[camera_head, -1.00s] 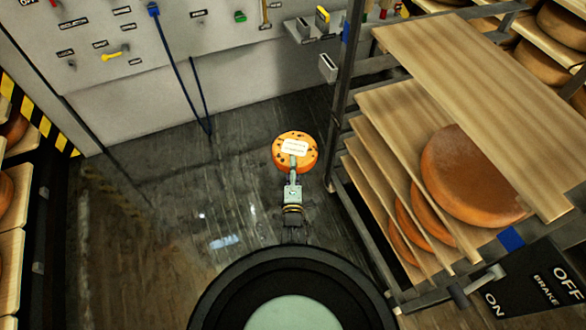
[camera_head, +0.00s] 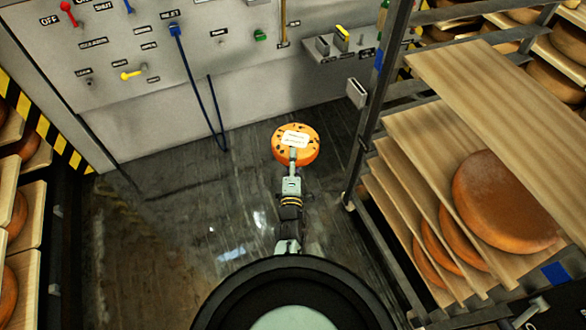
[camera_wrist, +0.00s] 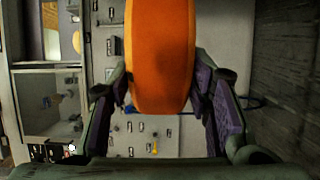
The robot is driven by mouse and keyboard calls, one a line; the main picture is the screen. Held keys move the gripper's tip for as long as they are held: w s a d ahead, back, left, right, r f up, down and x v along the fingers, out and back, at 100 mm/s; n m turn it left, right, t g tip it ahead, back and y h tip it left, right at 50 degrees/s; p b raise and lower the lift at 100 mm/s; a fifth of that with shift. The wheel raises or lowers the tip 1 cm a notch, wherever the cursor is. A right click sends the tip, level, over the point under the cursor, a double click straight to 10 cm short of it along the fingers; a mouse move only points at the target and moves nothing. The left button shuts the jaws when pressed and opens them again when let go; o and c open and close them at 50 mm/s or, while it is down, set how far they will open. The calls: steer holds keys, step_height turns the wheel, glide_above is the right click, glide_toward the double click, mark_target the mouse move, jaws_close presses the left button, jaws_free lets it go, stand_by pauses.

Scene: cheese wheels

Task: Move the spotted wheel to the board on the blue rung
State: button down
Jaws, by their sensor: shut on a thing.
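The spotted wheel (camera_head: 305,155), orange with dark spots and a white label on top, is held out over the dark floor, left of the rack. My gripper (camera_head: 292,158) is shut on it. In the wrist view the wheel's orange side (camera_wrist: 160,60) fills the space between the two fingers of my gripper (camera_wrist: 162,95). The rack has a blue mark (camera_head: 555,273) at its near lower side and another (camera_head: 379,57) on its back post. Which board (camera_head: 425,125) rests on the blue rung is not clear. A large plain wheel (camera_head: 505,200) sits on an upper board.
The tilted top board (camera_head: 500,100) and the rack's dark post (camera_head: 380,100) stand right of the held wheel. A wall panel (camera_head: 240,85) with levers and a blue hose is behind. Shelves of wheels (camera_head: 20,210) line the left. Floor (camera_head: 170,220) between is clear.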

steer(key=d+r+h, duration=0.1)
steer(key=r, duration=0.1)
steer(key=d+r+m+h+p, duration=0.1)
steer(key=r, duration=0.1)
steer(key=d+r, duration=0.1)
steer(key=r, duration=0.2)
steer(key=shift+s+d+m+h, duration=0.2)
steer(key=shift+s+m+h, duration=0.2)
steer(key=s+d+r+m+g+h+p, duration=0.2)
steer(key=s+d+r+m+g+h, duration=0.25)
steer(key=s+r, duration=0.35)
steer(key=s+d+r+m+g+h+p, duration=0.1)
steer(key=s+d+r+m+g+h, duration=0.4)
steer(key=r, duration=0.6)
steer(key=s+d+r+m+g+h+p, duration=0.2)
steer(key=s+d+r+h, duration=0.2)
steer(key=s+d+r, duration=0.4)
steer(key=shift+t, duration=0.35)
steer(key=shift+w+f+b+x, duration=0.1)
steer(key=shift+f+b+x, duration=0.2)
steer(key=shift+b+x, duration=2.4)
steer(key=shift+w+f+b+x, duration=0.1)
steer(key=shift+f+b+x, duration=0.15)
steer(key=shift+b+x, duration=2.45)
steer(key=shift+f+b+x, duration=0.3)
steer(key=shift+b+x, duration=1.05)
steer(key=shift+x, duration=2.7)
steer(key=shift+a+f, duration=0.15)
steer(key=shift+f, duration=0.1)
